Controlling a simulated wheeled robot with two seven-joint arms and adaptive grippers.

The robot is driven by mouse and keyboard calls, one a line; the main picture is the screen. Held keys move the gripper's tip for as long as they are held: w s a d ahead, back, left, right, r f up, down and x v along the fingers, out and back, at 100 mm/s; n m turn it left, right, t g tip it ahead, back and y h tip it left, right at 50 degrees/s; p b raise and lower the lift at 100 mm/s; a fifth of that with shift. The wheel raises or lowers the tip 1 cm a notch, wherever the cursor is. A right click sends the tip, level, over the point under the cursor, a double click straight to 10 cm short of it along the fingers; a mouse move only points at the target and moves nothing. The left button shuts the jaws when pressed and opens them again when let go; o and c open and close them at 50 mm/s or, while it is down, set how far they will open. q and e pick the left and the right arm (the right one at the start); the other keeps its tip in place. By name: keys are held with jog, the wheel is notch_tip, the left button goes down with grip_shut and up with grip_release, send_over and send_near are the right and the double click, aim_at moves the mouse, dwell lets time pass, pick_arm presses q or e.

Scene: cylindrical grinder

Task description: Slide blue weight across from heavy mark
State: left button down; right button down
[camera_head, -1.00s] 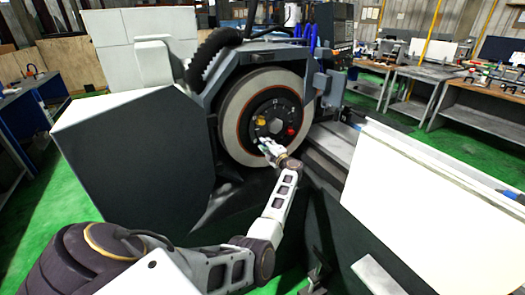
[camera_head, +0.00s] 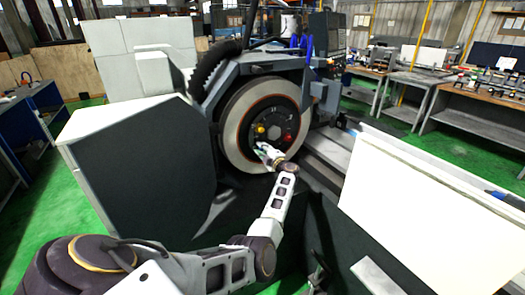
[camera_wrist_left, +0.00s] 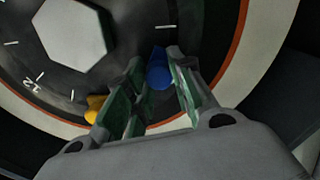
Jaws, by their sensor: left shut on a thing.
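The blue weight (camera_wrist_left: 159,74) sits on the dark ring of the wheel's flange face, between my left gripper's fingers in the left wrist view. My left gripper (camera_wrist_left: 155,62) is shut on it. A yellow weight (camera_head: 261,130) and a red weight (camera_head: 288,137) sit on the same ring. The yellow one shows beside the left finger in the wrist view (camera_wrist_left: 95,108). I cannot pick out the heavy mark. My right gripper is not seen.
The grinding wheel (camera_head: 237,146) surrounds the flange, with a pale hexagon (camera_wrist_left: 72,30) at its centre. White tick marks and a "12" (camera_wrist_left: 33,86) are on the face. A large white panel (camera_head: 430,195) stands at the right. Workbenches (camera_head: 480,105) are further back.

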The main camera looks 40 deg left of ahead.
pick_arm(q)
jog(key=shift+a+r, duration=0.1)
jog(key=shift+r, duration=0.25)
jog(key=c, duration=1.3)
grip_release()
jog(key=shift+o, duration=0.3)
jog(key=shift+f, duration=0.1)
jog(key=v, duration=0.7)
jog(key=shift+d, duration=0.25)
jog(key=shift+s, duration=0.1)
